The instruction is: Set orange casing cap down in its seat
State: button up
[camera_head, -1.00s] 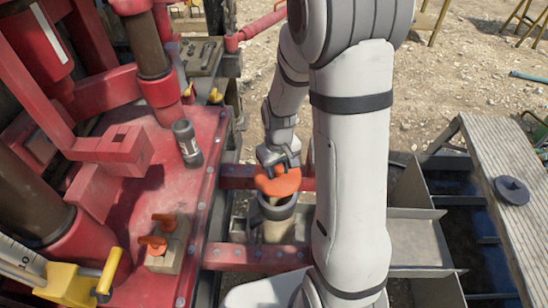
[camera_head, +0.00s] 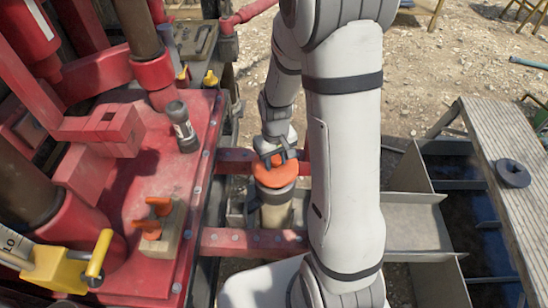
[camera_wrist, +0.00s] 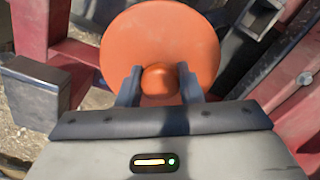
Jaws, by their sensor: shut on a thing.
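The orange casing cap (camera_head: 274,174) is a round disc with a knob on top. In the head view it sits over the top end of an upright beige pipe (camera_head: 276,212) with a dark collar. I cannot tell whether it touches the rim. My gripper (camera_head: 276,157) is above the cap, with its fingers on the knob. In the wrist view the two fingers (camera_wrist: 158,84) close on the knob from both sides, and the cap (camera_wrist: 160,40) looks about level. The cap hides the pipe mouth in both views.
A red beam (camera_head: 250,242) runs in front of the pipe. To the right are metal tank walls (camera_head: 410,210) and a plank (camera_head: 510,170) bearing a dark ring.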

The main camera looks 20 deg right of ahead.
aim_at(275, 168)
jog(key=shift+f+b, duration=1)
jog(key=shift+f, duration=0.4)
jog(key=shift+f+b, duration=0.5)
jog(key=shift+f, duration=0.05)
jog(key=o, duration=1.1)
jog(key=shift+o, duration=0.2)
jog(key=shift+r, duration=3.9)
jog(key=shift+r, duration=0.1)
